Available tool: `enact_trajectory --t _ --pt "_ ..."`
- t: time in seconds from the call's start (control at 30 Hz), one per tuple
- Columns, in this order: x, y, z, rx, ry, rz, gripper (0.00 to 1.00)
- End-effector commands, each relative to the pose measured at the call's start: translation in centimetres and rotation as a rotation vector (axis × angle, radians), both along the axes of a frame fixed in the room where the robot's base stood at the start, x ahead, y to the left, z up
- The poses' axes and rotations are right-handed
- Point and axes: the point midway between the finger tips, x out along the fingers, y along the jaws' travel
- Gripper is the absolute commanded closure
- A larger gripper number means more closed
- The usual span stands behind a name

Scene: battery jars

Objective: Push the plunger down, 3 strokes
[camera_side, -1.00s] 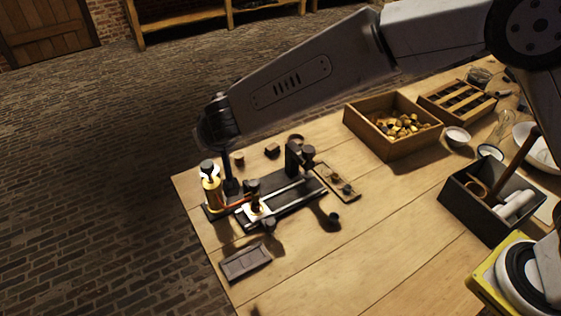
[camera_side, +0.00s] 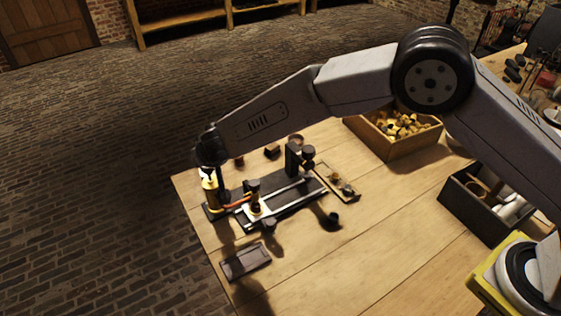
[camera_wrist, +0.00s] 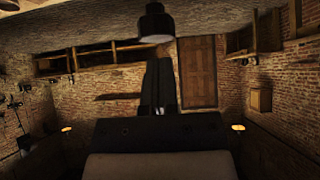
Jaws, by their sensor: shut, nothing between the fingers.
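The brass pump cylinder (camera_side: 211,196) stands upright on the left end of the dark base near the table's left edge. Its plunger top is hidden at the wrist in the side view, where my gripper (camera_side: 207,168) is right over the cylinder. I cannot tell there whether it touches the plunger. In the wrist view my gripper (camera_wrist: 161,62) shows its dark fingers side by side and closed, with nothing between them. A dark bell-shaped thing (camera_wrist: 155,22) with a pale rim is just past the fingertips; I cannot tell for sure what it is.
The dark base carries a rail (camera_side: 285,195) and a black post (camera_side: 293,158) to the right. A flat dark tray (camera_side: 246,262) lies in front, a small wooden tray (camera_side: 338,183) to the right. A wooden box (camera_side: 395,145) of small pieces stands farther back. The front middle is clear.

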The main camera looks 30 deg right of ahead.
Motion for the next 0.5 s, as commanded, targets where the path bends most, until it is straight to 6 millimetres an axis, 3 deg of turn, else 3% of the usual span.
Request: enact_trajectory --t 0.2,0.5 --pt "-0.01 0.01 -1.10 0.001 0.000 -0.001 1.00" --pt "-0.01 0.02 -1.15 0.001 0.000 0.000 1.00"
